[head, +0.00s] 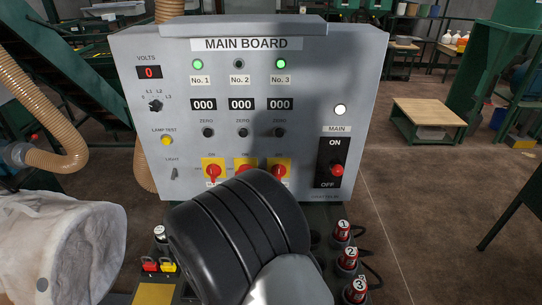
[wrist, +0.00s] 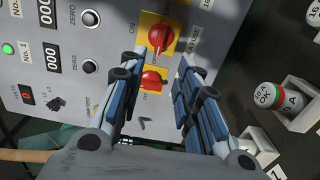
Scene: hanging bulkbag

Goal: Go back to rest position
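My gripper (wrist: 157,68) is open in the wrist view, its two blue-padded fingers apart in front of the grey main board (head: 140,60). Nothing is seen held between them. A red rotary switch on a yellow plate (wrist: 153,79) shows in the gap between the fingers; whether a finger touches it I cannot tell. A second red switch (wrist: 161,37) lies just past the fingertips. In the head view my black arm link covers the gripper, and the arm stands before the board's lower edge.
The No. 1 lamp (head: 197,64) and No. 3 lamp (head: 281,64) glow green; the No. 2 lamp (head: 239,64) is dark. Numbered red-and-white fuses (head: 347,260) stand at lower right. A whitish bag (head: 60,250) is at lower left. Floor (head: 410,200) is open on the right.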

